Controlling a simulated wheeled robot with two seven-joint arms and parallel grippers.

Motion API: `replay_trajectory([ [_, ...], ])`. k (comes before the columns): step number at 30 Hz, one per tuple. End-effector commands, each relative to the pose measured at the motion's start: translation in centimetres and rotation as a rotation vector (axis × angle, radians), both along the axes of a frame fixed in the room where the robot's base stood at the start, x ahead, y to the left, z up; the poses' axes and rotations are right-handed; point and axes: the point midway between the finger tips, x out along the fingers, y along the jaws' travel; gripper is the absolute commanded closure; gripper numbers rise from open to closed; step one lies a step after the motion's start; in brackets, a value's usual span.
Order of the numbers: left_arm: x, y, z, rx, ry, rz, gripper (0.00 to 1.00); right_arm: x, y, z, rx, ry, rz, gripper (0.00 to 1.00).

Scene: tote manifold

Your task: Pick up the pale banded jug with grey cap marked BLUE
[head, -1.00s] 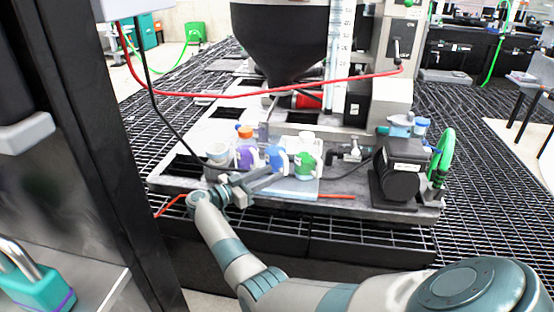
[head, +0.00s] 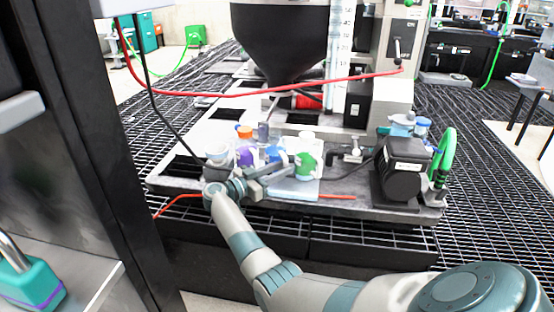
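Several small jugs stand in a row on the grey platform. A jug with a blue marking on a pale body (head: 275,155) stands between a purple-marked jug with an orange cap (head: 244,155) and a green-marked jug with a greyish cap (head: 306,165). A pale jug (head: 217,153) stands at the left end. I cannot read any marking or make out which cap is the grey one named. My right gripper (head: 268,180) is just in front of the blue-marked and purple-marked jugs and hides their lower parts. Whether its fingers are parted is unclear. My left gripper is not in view.
A black motor (head: 402,168) and a green hose (head: 444,160) stand to the right on the platform. A black hopper (head: 280,40) rises behind the jugs. A red hose (head: 230,95) sags across above them. A dark post (head: 95,150) stands at the left.

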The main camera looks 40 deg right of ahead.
Motion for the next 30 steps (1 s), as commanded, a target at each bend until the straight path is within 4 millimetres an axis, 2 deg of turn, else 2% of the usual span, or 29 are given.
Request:
replay_trajectory([
  [1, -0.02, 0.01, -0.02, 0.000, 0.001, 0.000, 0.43, 0.00, 0.01, -0.01, 0.000, 0.000, 0.000, 0.88],
  [3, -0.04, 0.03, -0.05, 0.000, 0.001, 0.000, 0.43, 0.00, 0.01, -0.01, 0.000, 0.000, 0.000, 1.00],
  [30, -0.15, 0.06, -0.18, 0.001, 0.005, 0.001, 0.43, 0.00, 0.03, -0.03, 0.000, 0.000, 0.000, 1.00],
])
